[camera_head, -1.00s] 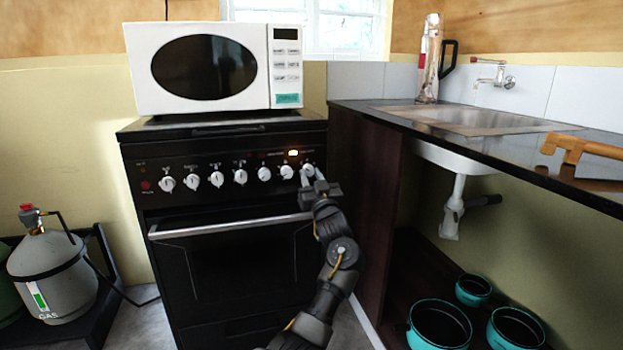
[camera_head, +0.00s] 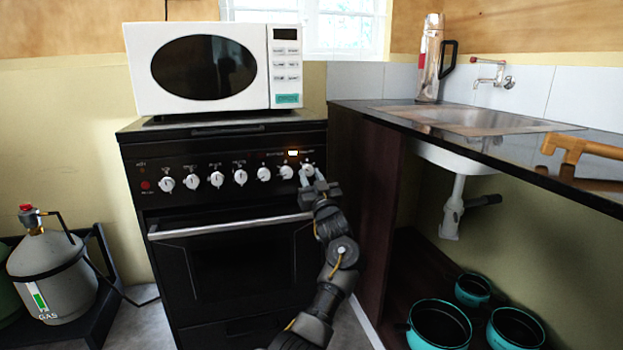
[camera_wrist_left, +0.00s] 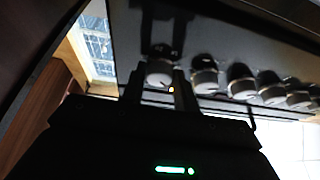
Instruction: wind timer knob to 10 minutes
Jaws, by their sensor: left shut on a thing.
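The timer knob (camera_head: 307,168) is the white, rightmost knob on the black stove's control panel, beside a lit orange lamp (camera_head: 293,153). My left gripper (camera_head: 311,174) reaches up to it from below and is shut on it. In the left wrist view the white knob (camera_wrist_left: 160,73) sits between the two dark fingers of my left gripper (camera_wrist_left: 163,85). The fingers partly cover the knob, and its scale marks are too small to read. My right gripper is in neither view.
Several other white knobs (camera_head: 217,179) line the panel to the left. The oven door handle (camera_head: 230,226) runs below them. A white microwave (camera_head: 215,70) stands on the stove. The sink counter (camera_head: 470,140) is close on the right, and a gas cylinder (camera_head: 55,270) stands at left.

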